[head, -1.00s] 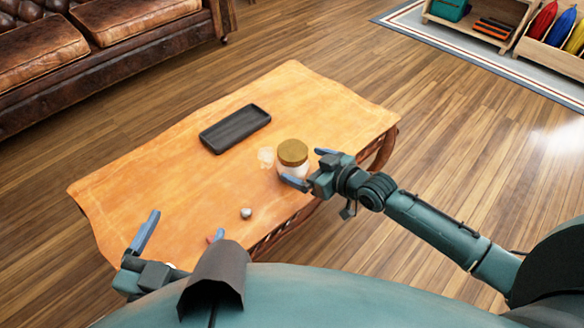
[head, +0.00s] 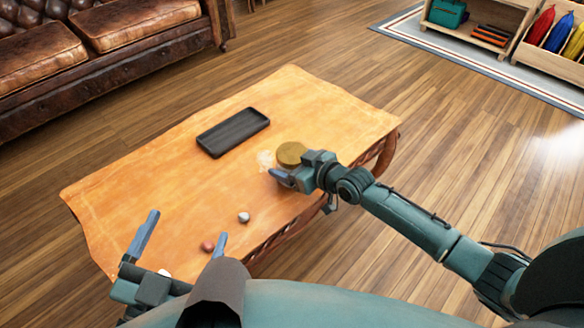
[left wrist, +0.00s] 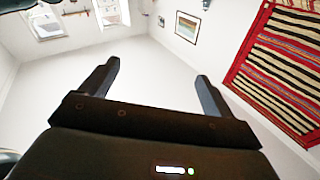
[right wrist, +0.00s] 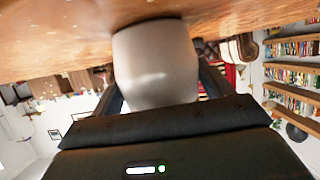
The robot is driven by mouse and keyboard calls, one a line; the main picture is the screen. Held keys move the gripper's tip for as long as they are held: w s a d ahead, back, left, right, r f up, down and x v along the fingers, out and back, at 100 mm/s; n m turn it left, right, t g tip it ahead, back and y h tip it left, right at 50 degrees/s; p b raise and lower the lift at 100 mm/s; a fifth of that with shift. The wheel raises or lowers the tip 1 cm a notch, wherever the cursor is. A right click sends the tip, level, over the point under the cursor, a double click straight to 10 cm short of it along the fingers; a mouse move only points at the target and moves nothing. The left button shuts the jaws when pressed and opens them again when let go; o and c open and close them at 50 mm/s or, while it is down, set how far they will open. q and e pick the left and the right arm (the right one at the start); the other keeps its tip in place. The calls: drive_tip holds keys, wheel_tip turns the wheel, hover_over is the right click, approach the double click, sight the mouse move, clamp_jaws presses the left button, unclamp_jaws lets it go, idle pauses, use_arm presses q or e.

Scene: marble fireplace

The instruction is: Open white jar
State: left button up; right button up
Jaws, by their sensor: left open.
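The white jar stands upright on the wooden table (head: 160,180) with its round golden-brown lid (head: 291,153) on top. In the head view my right gripper hides most of its body. In the right wrist view the pale jar body (right wrist: 156,65) fills the space between the fingers. My right gripper (head: 289,168) is at the jar's near side, fingers spread around the body; whether they touch it cannot be told. My left gripper (head: 189,225) is open and empty near the table's near left edge. Its wrist view shows only the room between the fingers (left wrist: 160,70).
A black tray (head: 233,132) lies behind and left of the jar. A small silvery ball (head: 243,217) and a reddish ball (head: 207,246) lie near the front edge. A pale patch (head: 265,160) is just left of the jar. The table's left part is mostly clear.

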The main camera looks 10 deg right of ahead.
sight(292, 152)
drive_tip(key=c, duration=0.9)
wheel_tip(292, 152, up, 3)
drive_tip(key=shift+p, duration=0.75)
wheel_tip(292, 152, up, 6)
drive_tip(key=shift+r+p, duration=0.1)
drive_tip(key=shift+p, duration=1.15)
use_arm(q)
drive_tip(key=shift+w+a+f+n+g+y, duration=0.1)
drive_tip(key=shift+a+n+g+y, duration=0.35)
drive_tip(key=shift+g+y, duration=0.15)
drive_tip(key=shift+w+a+n+g+y, duration=0.1)
drive_tip(key=shift+a+n+g+y, duration=0.25)
drive_tip(key=shift+n+g+y, duration=0.25)
use_arm(e)
drive_tip(key=shift+r, duration=0.5)
